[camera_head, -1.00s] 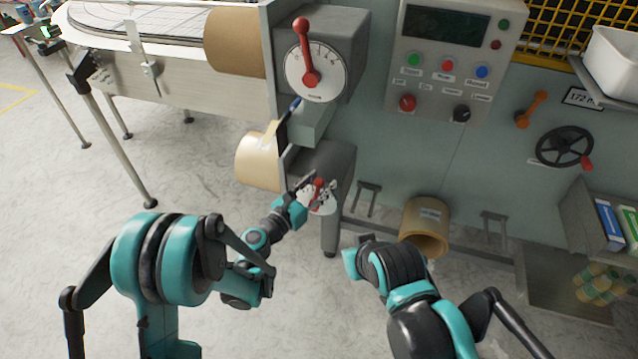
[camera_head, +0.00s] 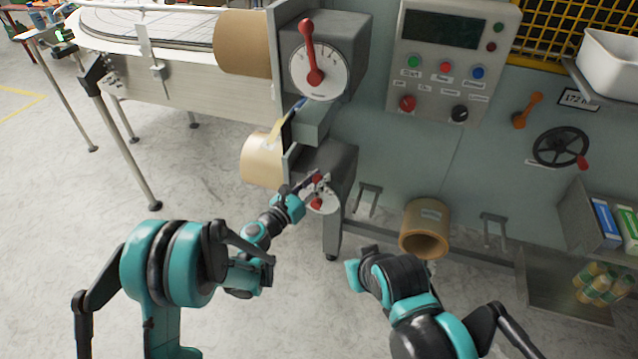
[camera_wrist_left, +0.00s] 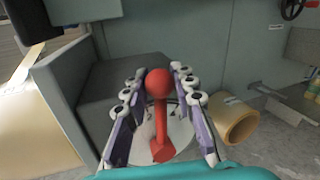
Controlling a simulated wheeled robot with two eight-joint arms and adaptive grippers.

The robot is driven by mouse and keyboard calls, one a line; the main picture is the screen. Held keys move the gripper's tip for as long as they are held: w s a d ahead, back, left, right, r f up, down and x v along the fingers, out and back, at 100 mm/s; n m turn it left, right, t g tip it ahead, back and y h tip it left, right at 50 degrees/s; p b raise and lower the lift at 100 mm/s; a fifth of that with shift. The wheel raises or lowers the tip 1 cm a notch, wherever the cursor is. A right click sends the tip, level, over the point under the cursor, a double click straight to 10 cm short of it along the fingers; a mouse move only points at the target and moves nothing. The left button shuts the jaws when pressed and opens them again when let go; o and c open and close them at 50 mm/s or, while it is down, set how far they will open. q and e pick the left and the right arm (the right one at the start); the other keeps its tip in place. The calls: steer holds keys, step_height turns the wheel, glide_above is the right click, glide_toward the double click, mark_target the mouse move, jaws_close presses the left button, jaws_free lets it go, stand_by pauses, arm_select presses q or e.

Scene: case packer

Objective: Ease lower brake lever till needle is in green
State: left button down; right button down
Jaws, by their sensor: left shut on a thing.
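The lower brake lever (camera_wrist_left: 160,115) is red with a ball end and stands in front of a pale round dial (camera_wrist_left: 180,130) in the left wrist view. My left gripper (camera_wrist_left: 160,88) has its fingers on both sides of the lever near the ball and is shut on it. In the head view this gripper (camera_head: 312,184) covers most of the lower dial (camera_head: 322,204). No needle or green band can be made out on the lower dial. My right gripper does not show; only part of its arm is at the lower right.
Above is a like dial (camera_head: 319,72) with its own red lever (camera_head: 308,50). A paper roll (camera_head: 262,160) is left of the lower brake housing (camera_head: 332,162). A cardboard roll (camera_head: 425,228) and a black handwheel (camera_head: 560,147) are to the right.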

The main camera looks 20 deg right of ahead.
arm_select(q)
steer(key=c, duration=1.2)
jaws_free()
steer(key=v, duration=0.7)
steer(key=shift+a, duration=0.25)
steer(key=shift+s, duration=0.1)
